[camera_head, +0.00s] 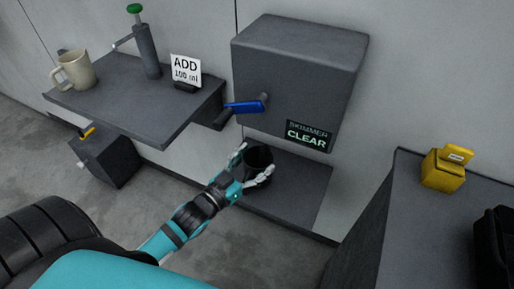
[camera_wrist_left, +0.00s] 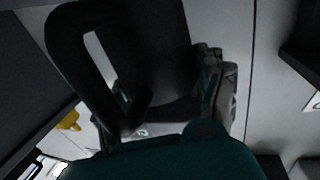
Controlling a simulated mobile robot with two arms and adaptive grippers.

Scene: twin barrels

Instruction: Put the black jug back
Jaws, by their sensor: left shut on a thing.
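The black jug (camera_head: 258,160) is in my left gripper (camera_head: 252,170), just under the grey wall box and above the low grey shelf (camera_head: 292,190). The gripper fingers close around the jug's body from both sides. In the left wrist view the jug (camera_wrist_left: 160,55) fills the upper middle, with its large handle on the left, and part of the gripper (camera_wrist_left: 215,85) shows at its right. I cannot tell whether the jug's base touches the shelf. My right gripper is not in view.
The grey wall box (camera_head: 298,80) has a blue lever (camera_head: 244,107) and a "SKIMMER CLEAR" sign (camera_head: 308,136). A left shelf (camera_head: 130,95) holds a beige mug (camera_head: 74,70), a green-topped pump (camera_head: 147,48) and an "ADD 100 ml" card (camera_head: 186,70). A yellow block (camera_head: 442,170) sits on the right counter.

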